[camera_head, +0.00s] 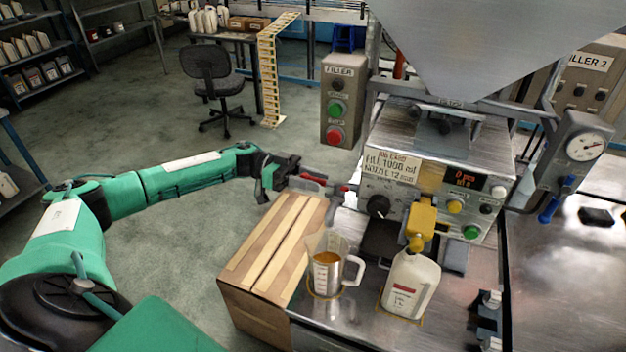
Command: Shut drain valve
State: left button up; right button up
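A red-handled valve (338,188), which I take as the drain valve, is at the left side of the filler machine (440,150). My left gripper (298,181) reaches in from the left, close beside the red handle. The red and grey parts there are small and overlap, so I cannot tell if the gripper touches the handle, whether its fingers are open or shut, or how the valve is set. My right gripper cannot be made out. A clear measuring jug (327,272) with amber liquid stands below the valve, on the bench.
A white bottle (410,283) stands under the yellow nozzle (420,222). A blue lever (552,208) and a gauge (585,147) are at the right. A button box (337,100) stands behind. Open floor lies left.

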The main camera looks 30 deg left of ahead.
pick_arm(q)
jog(key=s+a+b, duration=0.2)
jog(key=a+b, duration=0.3)
jog(key=a, duration=0.8)
jog(key=shift+a, duration=0.25)
